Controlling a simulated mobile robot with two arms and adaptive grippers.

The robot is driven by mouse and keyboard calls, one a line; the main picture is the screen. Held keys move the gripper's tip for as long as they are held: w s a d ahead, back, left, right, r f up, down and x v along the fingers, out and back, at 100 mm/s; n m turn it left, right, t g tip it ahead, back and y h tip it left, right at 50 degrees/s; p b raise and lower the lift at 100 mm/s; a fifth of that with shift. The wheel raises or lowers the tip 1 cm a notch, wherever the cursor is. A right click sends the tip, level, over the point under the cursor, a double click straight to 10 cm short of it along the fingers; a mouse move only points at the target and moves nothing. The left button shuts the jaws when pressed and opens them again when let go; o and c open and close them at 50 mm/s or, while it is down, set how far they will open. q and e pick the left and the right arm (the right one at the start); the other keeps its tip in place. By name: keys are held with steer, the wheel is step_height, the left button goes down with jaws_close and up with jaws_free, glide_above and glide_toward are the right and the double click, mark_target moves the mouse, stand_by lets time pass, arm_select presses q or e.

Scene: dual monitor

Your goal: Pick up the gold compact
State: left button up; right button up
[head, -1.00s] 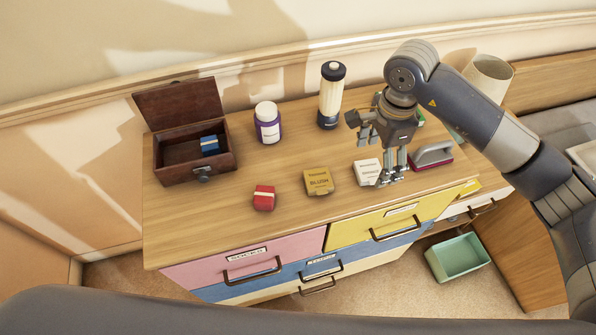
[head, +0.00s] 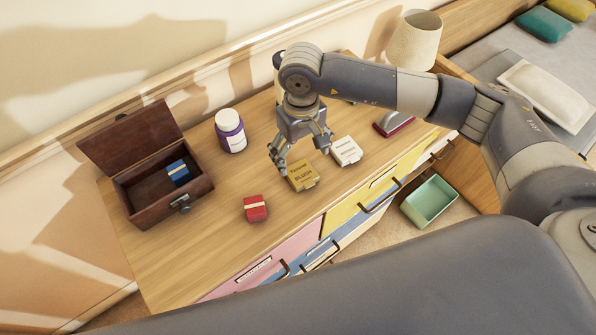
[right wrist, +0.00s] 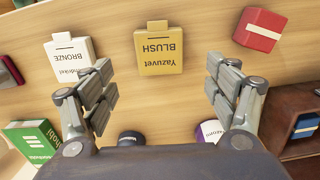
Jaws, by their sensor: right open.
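The gold compact (head: 303,175), labelled BLUSH, lies flat on the wooden dresser top between the red box and the white compact. It also shows in the right wrist view (right wrist: 158,52), upper middle, its label upside down. My right gripper (head: 301,160) is above and just behind the compact in the head view. In the right wrist view its two fingers (right wrist: 160,95) are spread wide, with nothing between them, and the compact lies beyond the fingertips, apart from them. My left gripper is not in view.
A red box (head: 255,208) and a white BRONZE compact (head: 346,151) lie on either side. An open wooden chest (head: 160,207) holding a blue box (head: 178,172) stands left, with a purple jar (head: 231,136) behind. A green box (right wrist: 32,138) shows in the wrist view. The front left dresser top is clear.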

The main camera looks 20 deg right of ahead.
mark_target(301, 173)
step_height(301, 173, down, 2)
steer(key=shift+f+p, duration=0.55)
steer(key=shift+p, duration=0.05)
step_height(301, 173, down, 4)
steer(key=shift+s+r+p, duration=0.15)
steer(key=shift+r+p, duration=0.1)
steer(key=shift+p, duration=0.65)
steer(key=shift+f, duration=0.5)
steer(key=c, duration=1.2)
